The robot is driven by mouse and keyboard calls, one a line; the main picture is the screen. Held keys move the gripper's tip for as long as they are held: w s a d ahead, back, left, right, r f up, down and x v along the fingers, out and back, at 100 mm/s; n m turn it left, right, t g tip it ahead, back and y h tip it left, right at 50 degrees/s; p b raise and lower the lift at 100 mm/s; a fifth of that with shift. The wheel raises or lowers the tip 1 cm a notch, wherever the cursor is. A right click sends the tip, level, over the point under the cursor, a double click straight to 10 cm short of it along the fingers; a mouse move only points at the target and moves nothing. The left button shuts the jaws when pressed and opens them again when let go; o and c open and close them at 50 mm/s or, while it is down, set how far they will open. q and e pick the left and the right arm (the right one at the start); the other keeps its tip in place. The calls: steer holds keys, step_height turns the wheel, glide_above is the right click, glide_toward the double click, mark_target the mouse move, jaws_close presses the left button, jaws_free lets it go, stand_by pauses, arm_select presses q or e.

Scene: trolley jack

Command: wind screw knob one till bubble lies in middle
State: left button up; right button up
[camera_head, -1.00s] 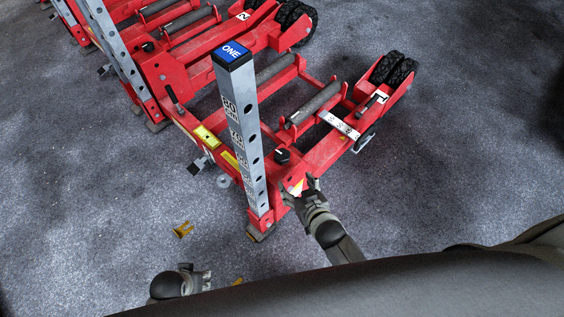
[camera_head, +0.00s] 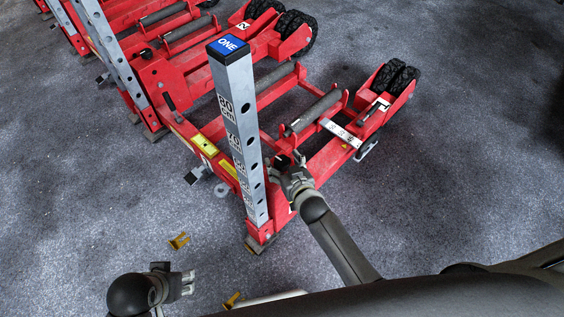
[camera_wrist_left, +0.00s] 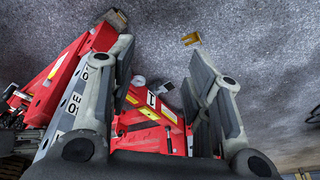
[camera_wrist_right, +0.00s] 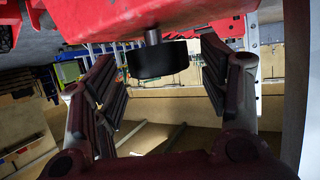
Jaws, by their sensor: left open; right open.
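The jack marked ONE has a grey upright post (camera_head: 240,140) with a blue cap on a red frame (camera_head: 325,155). A black knob (camera_head: 283,160) sits on this frame by the post, partly hidden by my right gripper (camera_head: 290,178). In the right wrist view the black knob (camera_wrist_right: 157,61), on a short grey stem, lies between the open, apart fingers of my right gripper (camera_wrist_right: 157,85). A yellow strip (camera_head: 206,145), possibly a level, lies on the frame; no bubble can be made out. My left gripper (camera_head: 187,282) is open and empty, low at the left.
Jack two (camera_head: 245,45) and further red jacks stand close behind on the left. A grey roller (camera_head: 312,112) and black wheels (camera_head: 395,78) belong to the near jack. A small yellow piece (camera_head: 178,241) lies on the carpet. The floor at right is clear.

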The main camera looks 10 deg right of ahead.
arm_select(q)
steer(key=shift+v, duration=1.05)
arm_select(e)
steer(key=shift+x, duration=0.9)
arm_select(q)
steer(key=shift+w, duration=0.1)
arm_select(e)
steer(key=c, duration=1)
arm_select(q)
steer(key=shift+r, duration=0.15)
arm_select(e)
steer(key=shift+a+r+n+y+p, duration=0.15)
steer(key=shift+n+y+p, duration=0.65)
steer(key=shift+y+p, duration=0.25)
arm_select(q)
step_height(320, 180, down, 9)
steer(key=shift+w, duration=0.35)
steer(key=shift+d, duration=0.1)
arm_select(e)
steer(key=o, duration=1)
